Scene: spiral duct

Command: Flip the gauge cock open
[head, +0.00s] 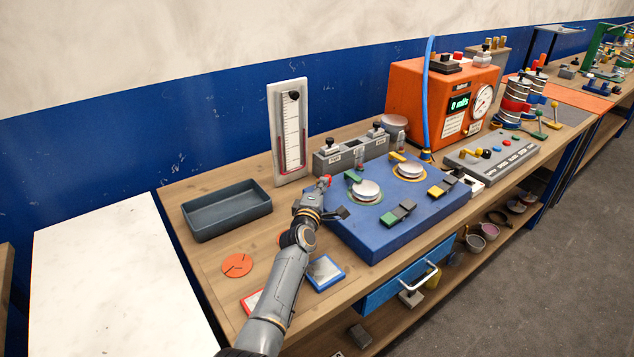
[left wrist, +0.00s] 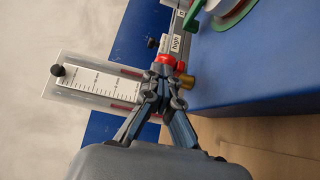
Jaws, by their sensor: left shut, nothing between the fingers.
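A small red-handled fitting (head: 326,180), which looks like the gauge cock, shows at the left edge of the blue box (head: 370,232). In the left wrist view its red part (left wrist: 167,61) sits at my fingertips, with a brass part (left wrist: 187,82) beside it. My left gripper (head: 320,190) is shut with nothing held. Its fingertips (left wrist: 163,74) overlap the red part; I cannot tell whether they touch it. The fingers partly hide the fitting, so its handle angle is unclear. My right gripper is not in view.
A white gauge board (head: 291,133) stands behind, with a grey block (head: 350,157) beside it. A dark tray (head: 226,211) lies to the left. Metal discs and small levers top the blue box. An orange meter unit (head: 408,105) stands at the back. Bench space around the orange disc (head: 237,265) is mostly free.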

